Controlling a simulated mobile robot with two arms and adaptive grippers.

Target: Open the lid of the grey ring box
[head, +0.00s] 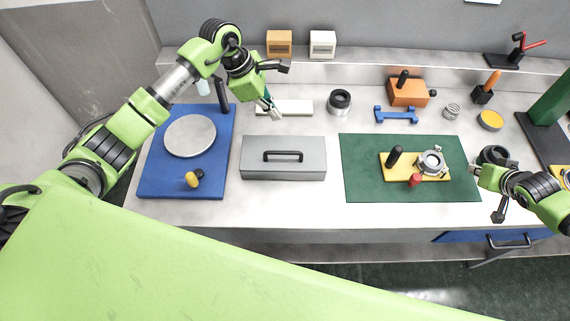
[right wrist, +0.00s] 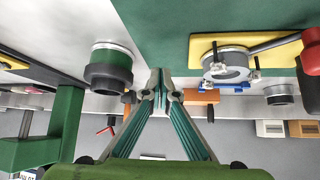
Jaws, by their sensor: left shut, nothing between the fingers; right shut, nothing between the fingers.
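The grey ring box (head: 262,169) stands on the bench between the blue mat and the green mat. Its lid (head: 310,147) is closed, with a black bar handle (head: 283,156) on top. My left gripper (head: 275,112) is shut and empty, above the bench just behind the box and apart from the handle. My right gripper (head: 474,170) is shut and empty at the right edge of the green mat, far from the box. It also shows in the right wrist view (right wrist: 160,82), fingertips together. The inside of the box is hidden.
A blue mat (head: 150,180) with a round grey plate (head: 190,136) lies left of the box. The green mat (head: 360,150) carries a yellow fixture plate (head: 400,174) with a red-knobbed clamp. A white bar (head: 295,107) and a dark-rimmed ring (head: 340,101) lie behind the box.

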